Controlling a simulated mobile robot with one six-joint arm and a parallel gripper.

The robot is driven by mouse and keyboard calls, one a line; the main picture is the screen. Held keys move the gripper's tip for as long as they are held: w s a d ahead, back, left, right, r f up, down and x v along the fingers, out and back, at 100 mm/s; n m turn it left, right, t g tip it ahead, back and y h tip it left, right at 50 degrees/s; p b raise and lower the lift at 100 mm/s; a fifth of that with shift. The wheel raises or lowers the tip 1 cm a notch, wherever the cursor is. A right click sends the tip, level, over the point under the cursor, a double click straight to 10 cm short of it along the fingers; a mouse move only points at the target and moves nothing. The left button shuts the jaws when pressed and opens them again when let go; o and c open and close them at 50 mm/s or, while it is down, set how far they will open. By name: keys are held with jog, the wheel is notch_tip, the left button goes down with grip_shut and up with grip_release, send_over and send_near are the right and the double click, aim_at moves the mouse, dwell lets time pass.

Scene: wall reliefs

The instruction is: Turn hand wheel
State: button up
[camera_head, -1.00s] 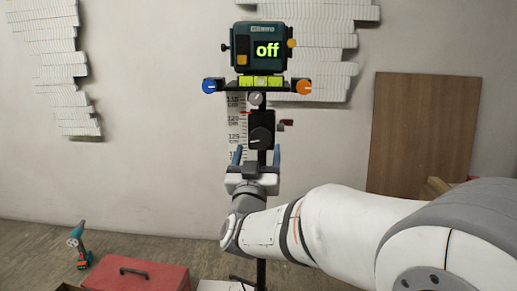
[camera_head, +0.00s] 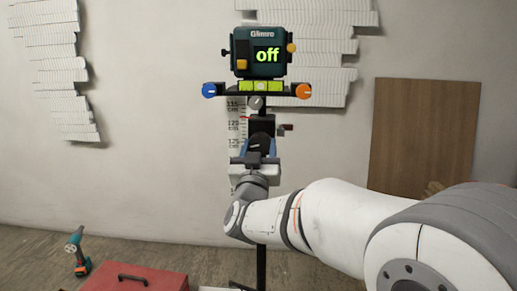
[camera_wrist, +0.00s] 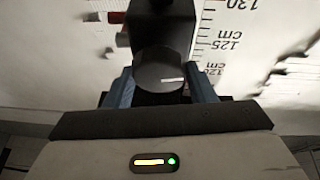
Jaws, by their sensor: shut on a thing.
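The hand wheel is a black round knob with a white mark (camera_head: 259,144) on the stand's column, below the laser level. It also shows in the wrist view (camera_wrist: 160,70), between the two blue fingers. My gripper (camera_head: 259,148) is shut on the hand wheel, one finger on each side of it. The teal laser level (camera_head: 258,50) shows "off" and sits on a platform with a yellow-green bubble vial (camera_head: 261,86), a blue knob (camera_head: 209,90) and an orange knob (camera_head: 303,91).
A scale in cm (camera_head: 235,125) is on the wall behind the column. A small red-ended lever (camera_head: 286,128) sticks out right of the column. A brown board (camera_head: 423,135) leans on the wall at right. A red toolbox (camera_head: 135,278) and a teal drill (camera_head: 77,250) are on the floor at left.

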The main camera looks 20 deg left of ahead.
jog(key=shift+c, duration=1.2)
